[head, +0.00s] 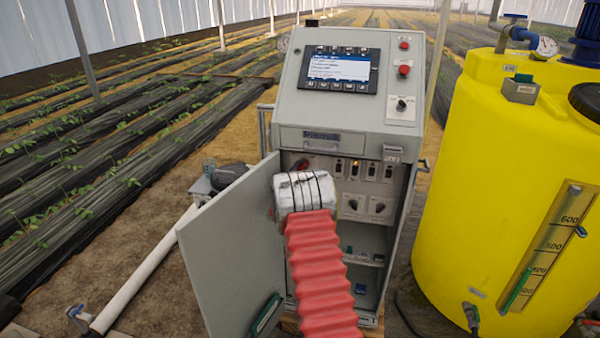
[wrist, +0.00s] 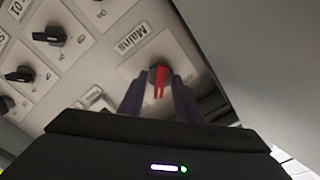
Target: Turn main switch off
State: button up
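The main switch (wrist: 159,74) shows in the wrist view as a red handle on a pale plate labelled "Mains". In the head view a small red part of it (head: 301,165) shows at the upper left inside the open cabinet. My gripper (wrist: 158,88) has its two dark fingers apart, one on each side of the red handle. Slim gaps seem to lie between fingers and handle; contact cannot be made out. In the head view my arm's wrapped white end covers the gripper.
The cabinet door (head: 235,250) stands open to the left, close to my arm. Black rotary switches (wrist: 52,36) sit on the same panel. A control panel with a screen (head: 340,70) is above. A yellow tank (head: 480,200) stands at the right.

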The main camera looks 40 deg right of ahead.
jog(key=shift+c, duration=0.3)
grip_shut()
jog(key=shift+s+n, duration=0.1)
jog(key=shift+n, duration=0.2)
jog(key=n, duration=1.7)
jog(key=shift+s+d+f, duration=0.1)
jog(key=shift+f, duration=0.05)
jog(key=shift+n, duration=0.3)
